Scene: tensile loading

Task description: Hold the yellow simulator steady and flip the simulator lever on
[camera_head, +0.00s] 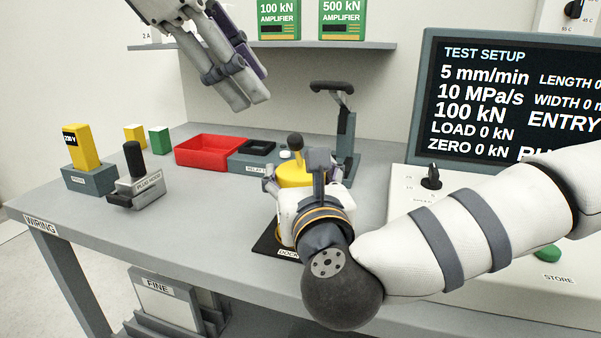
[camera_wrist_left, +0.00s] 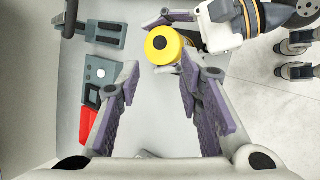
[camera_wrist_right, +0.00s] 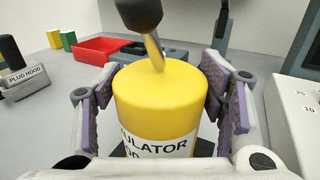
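The yellow simulator (camera_head: 293,173) is a short upright cylinder with a white label, standing at the black dock pad (camera_head: 268,243). The simulator's top also shows in the left wrist view (camera_wrist_left: 172,52). My right gripper (camera_wrist_right: 160,90) has its fingers closed against both sides of the simulator; its wrist hides much of the body in the head view.
A red tray (camera_head: 208,150), a grey relay box (camera_head: 255,160) and a dark handled stand (camera_head: 345,135) are behind the simulator. A plug hood (camera_head: 137,185) and yellow block (camera_head: 84,148) stand left. The console (camera_head: 480,215) is at right. The front left table is clear.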

